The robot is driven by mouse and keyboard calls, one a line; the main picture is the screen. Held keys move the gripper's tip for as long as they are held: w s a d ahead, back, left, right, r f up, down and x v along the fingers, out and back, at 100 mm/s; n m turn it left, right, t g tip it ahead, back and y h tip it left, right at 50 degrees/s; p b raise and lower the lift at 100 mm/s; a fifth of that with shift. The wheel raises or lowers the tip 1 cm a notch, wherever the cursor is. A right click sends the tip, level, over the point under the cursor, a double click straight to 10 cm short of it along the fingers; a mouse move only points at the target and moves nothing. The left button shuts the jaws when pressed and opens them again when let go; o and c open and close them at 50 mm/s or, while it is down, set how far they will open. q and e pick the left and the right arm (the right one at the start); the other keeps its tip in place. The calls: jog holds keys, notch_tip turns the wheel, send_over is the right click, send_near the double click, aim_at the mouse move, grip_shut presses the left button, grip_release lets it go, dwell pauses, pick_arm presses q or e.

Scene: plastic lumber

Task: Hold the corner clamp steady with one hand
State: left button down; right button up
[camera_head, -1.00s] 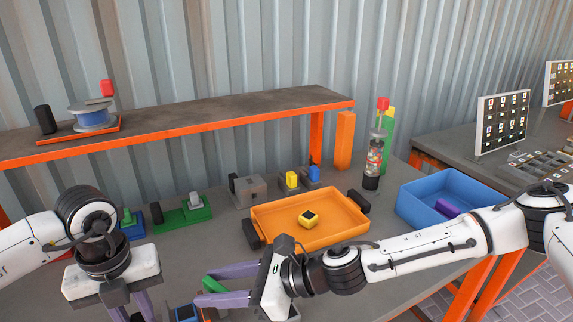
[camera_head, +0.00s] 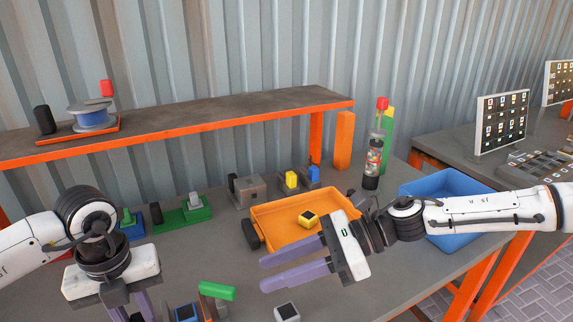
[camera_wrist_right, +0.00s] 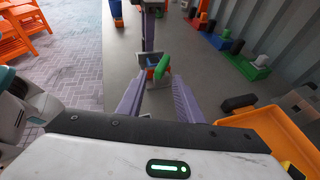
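What seems to be the corner clamp (camera_head: 186,313), an orange and blue piece, is at the bottom edge of the head view, partly cut off. A green bar (camera_head: 217,290) shows beside or over it; the wrist view shows the bar (camera_wrist_right: 162,63) just above the orange and blue parts. My right gripper (camera_head: 263,273) is open and empty, its purple fingers pointing left, to the right of the green bar and apart from it. My left gripper (camera_head: 131,310) points down to the left of the clamp. Its fingertips are cut off, so its grip is unclear.
An orange tray (camera_head: 270,237) with a yellow-black block (camera_head: 308,219) lies just behind my right gripper. A grey block (camera_head: 287,311) is near the front edge. A blue bin (camera_head: 412,187) is partly behind my right arm. Green and blue fixtures line the back.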

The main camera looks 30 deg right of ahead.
jog(key=s+a+f+m+g, duration=0.1)
jog(key=s+m, duration=0.1)
jog(key=s+a+f+m+g, duration=0.1)
jog(key=s+a+f+m, duration=0.1)
jog(key=s, duration=0.1)
jog(key=s+a+f+m+g+y, duration=0.1)
jog(key=s+a+f+m, duration=0.1)
jog(key=s, duration=0.1)
jog(key=shift+s+a, duration=0.15)
jog(key=shift+a, duration=0.1)
jog(key=s+a+f+m+g, duration=0.2)
jog(key=s+f+m, duration=0.1)
jog(key=s+m, duration=0.3)
jog(key=s+d+f+m+h, duration=0.2)
jog(key=s+d+f+h, duration=0.2)
jog(key=s+d+f, duration=0.3)
jog(key=d+f, duration=0.5)
jog(key=f, duration=0.1)
jog(key=shift+s+d+f, duration=0.2)
jog(key=shift+d+f, duration=0.05)
jog(key=shift+f, duration=0.15)
